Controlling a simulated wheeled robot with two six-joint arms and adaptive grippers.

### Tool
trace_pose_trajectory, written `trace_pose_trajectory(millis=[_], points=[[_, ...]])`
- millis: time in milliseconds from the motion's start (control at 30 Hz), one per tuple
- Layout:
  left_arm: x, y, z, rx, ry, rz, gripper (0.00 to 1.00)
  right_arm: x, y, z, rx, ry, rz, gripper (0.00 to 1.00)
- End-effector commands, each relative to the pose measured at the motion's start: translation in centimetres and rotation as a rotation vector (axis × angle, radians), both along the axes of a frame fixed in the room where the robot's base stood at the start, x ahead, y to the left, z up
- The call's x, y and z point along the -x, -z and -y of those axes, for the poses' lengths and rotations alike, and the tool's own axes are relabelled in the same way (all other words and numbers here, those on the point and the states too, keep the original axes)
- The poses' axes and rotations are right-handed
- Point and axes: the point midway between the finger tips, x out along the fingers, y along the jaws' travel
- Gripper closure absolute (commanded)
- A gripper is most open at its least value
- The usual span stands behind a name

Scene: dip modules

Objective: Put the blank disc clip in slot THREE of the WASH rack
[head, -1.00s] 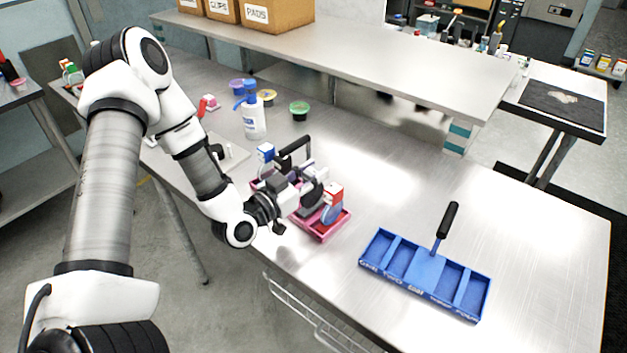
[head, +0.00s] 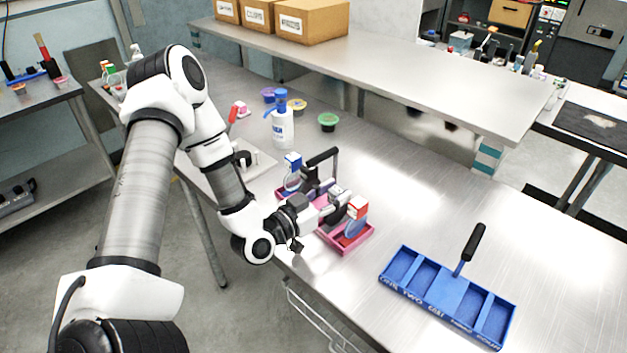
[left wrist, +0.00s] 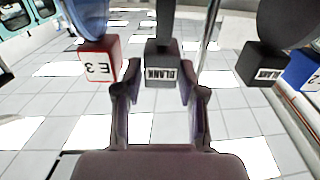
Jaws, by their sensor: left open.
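In the left wrist view, a grey clip marked BLANK (left wrist: 164,70) sits between the open fingers of my left gripper (left wrist: 163,97), with a gap on each side. A second BLANK clip (left wrist: 259,66) with a dark disc is to the right, and a red clip marked E3 (left wrist: 99,62) is to the left. In the head view, my left gripper (head: 338,200) is at the pink rack (head: 340,247), partly hiding the clips there. A blue slotted rack (head: 447,295) stands to the right; TWO is readable on its front, other labels are unclear. My right gripper is out of view.
A red-and-white clip (head: 357,207) with a blue disc and a blue clip (head: 292,160) stand near my gripper. A black handle (head: 473,242) rises from the blue rack. A pump bottle (head: 282,128) and small cups are behind. Bare tabletop lies between the racks.

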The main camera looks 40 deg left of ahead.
Motion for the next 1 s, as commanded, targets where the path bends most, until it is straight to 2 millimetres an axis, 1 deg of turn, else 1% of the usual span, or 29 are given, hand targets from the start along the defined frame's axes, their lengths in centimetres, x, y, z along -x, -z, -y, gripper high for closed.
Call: trace_pose_trajectory(millis=[67,200,300,367,400,500,667,900,1000], points=[[1.7,0.0,-0.4,0.010,-0.006,0.001,0.60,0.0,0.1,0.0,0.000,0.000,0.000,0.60],[4.8,-0.2,-0.9,0.011,-0.008,0.001,0.60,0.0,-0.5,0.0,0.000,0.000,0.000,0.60],[6.7,-0.3,-1.3,0.010,-0.007,-0.001,0.60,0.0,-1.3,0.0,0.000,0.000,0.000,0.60],[7.8,-0.4,-1.4,0.008,-0.006,0.002,0.60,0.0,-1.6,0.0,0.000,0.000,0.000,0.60],[8.4,-0.4,-1.6,0.008,-0.006,0.000,0.60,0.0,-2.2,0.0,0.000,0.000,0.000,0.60],[9.6,-0.3,-1.7,0.006,-0.005,0.000,0.60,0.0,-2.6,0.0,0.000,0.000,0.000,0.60],[10.4,-0.1,-1.7,0.002,0.000,0.002,0.60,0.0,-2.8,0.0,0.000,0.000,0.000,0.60],[10.4,0.0,-1.7,0.002,0.000,0.002,0.60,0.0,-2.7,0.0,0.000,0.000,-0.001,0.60],[10.4,0.1,-1.6,0.038,0.005,-0.009,0.60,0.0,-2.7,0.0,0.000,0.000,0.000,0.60]])
